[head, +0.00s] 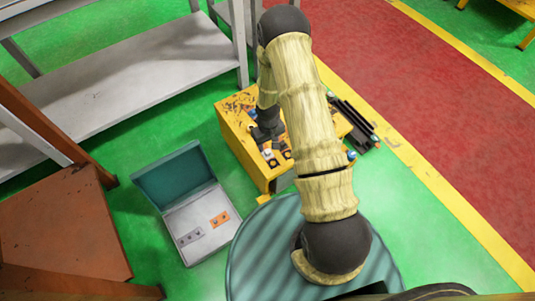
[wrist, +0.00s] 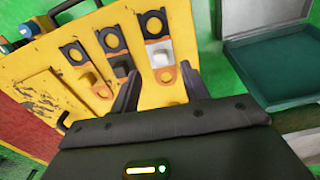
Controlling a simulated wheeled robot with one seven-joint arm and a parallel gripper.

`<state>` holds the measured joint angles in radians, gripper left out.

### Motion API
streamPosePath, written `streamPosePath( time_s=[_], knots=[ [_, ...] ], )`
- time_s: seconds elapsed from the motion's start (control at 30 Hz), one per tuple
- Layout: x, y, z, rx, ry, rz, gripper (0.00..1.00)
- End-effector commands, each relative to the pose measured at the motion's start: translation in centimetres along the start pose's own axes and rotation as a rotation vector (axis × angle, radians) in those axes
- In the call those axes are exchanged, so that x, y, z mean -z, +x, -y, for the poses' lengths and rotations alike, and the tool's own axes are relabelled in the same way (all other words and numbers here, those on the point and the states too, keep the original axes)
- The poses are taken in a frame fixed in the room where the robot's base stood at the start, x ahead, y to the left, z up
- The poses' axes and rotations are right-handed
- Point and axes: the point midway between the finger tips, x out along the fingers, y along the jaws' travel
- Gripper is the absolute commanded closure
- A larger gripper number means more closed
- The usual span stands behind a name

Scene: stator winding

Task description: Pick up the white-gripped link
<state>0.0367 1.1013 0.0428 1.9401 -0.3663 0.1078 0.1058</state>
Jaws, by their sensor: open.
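The white-gripped link (wrist: 158,52) lies on the yellow stand (wrist: 45,88) in the wrist view. It has a dark ring end, a white block in the middle and an orange lower end. My gripper (wrist: 160,72) is open, with its fingertips either side of the link's lower end in the picture. I cannot tell the height gap, and nothing is held. In the head view my gripper (head: 268,134) is over the yellow stand (head: 257,172), and the links are small and partly hidden.
An open teal case (head: 172,176) stands left of the stand, with an orange plate (head: 220,219) and a grey plate (head: 190,237) inside. Dark rods (head: 355,122) lie right of the stand. A grey shelf (head: 130,80) and a brown table (head: 65,225) are at left.

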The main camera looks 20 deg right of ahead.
Motion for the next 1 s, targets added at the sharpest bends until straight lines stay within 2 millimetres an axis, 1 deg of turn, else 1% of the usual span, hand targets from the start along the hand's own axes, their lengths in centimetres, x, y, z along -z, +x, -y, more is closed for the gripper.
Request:
streamPosePath(
  time_s=[0.17,0.27,0.4,0.53,1.0],
  knots=[
    [0.0,0.3,0.0,0.000,0.000,0.000,0.55],
    [0.1,1.5,0.1,0.000,-0.002,0.001,0.55],
    [0.2,3.8,0.1,0.000,0.000,0.001,0.55],
    [0.2,5.1,0.1,0.001,0.000,0.000,0.55],
    [0.2,5.2,0.1,0.000,0.000,0.000,0.55]
  ],
)
